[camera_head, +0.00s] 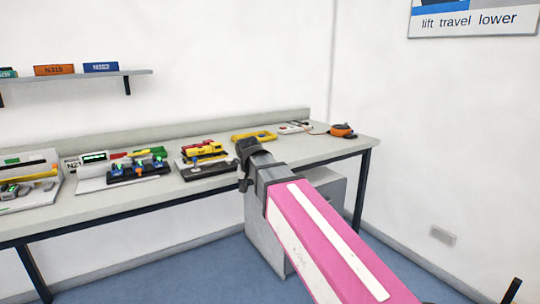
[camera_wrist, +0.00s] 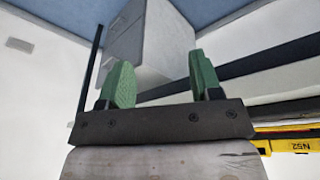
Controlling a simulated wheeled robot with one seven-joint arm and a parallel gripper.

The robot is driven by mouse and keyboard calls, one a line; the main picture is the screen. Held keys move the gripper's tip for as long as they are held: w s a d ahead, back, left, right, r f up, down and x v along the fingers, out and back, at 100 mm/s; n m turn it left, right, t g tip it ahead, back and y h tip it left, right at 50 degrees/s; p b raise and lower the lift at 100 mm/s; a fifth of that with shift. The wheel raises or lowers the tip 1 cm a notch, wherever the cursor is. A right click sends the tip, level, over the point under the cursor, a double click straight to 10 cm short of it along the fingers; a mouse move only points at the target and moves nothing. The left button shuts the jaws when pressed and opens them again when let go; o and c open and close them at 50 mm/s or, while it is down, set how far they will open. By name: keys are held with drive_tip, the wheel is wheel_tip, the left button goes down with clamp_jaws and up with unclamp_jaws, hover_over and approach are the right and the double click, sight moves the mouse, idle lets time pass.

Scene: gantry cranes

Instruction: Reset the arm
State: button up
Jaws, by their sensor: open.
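My arm, pink with white strips, reaches from the lower right of the head view toward the bench. My gripper (camera_head: 245,162) is at its far end, in front of the bench's front edge, and its fingers are hard to make out there. In the wrist view my gripper (camera_wrist: 160,82) shows two green finger pads standing wide apart with nothing between them. It is open and empty. A grey cabinet (camera_wrist: 150,45) under the bench lies beyond the fingers in the wrist view.
The long grey bench (camera_head: 120,200) carries a yellow model (camera_head: 203,149), a blue-and-black model (camera_head: 138,166), a yellow tray (camera_head: 254,136) and an orange round thing (camera_head: 342,130). A shelf (camera_head: 80,74) with labelled boxes hangs above left. Blue floor (camera_head: 180,275) in front is clear.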

drive_tip(key=s+d+f+g, duration=0.1)
drive_tip(key=s+d+f, duration=0.2)
drive_tip(key=d+f, duration=0.5)
drive_tip(key=s+d+f+g, duration=0.1)
drive_tip(key=s+d+f, duration=0.3)
drive_tip(key=d+f, duration=0.4)
drive_tip(key=s+d+f+g, duration=0.1)
drive_tip(key=s+d+f, duration=0.2)
drive_tip(key=d+f, duration=0.6)
wheel_tip(320, 180, down, 4)
drive_tip(key=shift+s+r+y, duration=0.2)
drive_tip(key=shift+r+y, duration=0.05)
drive_tip(key=shift+y, duration=0.15)
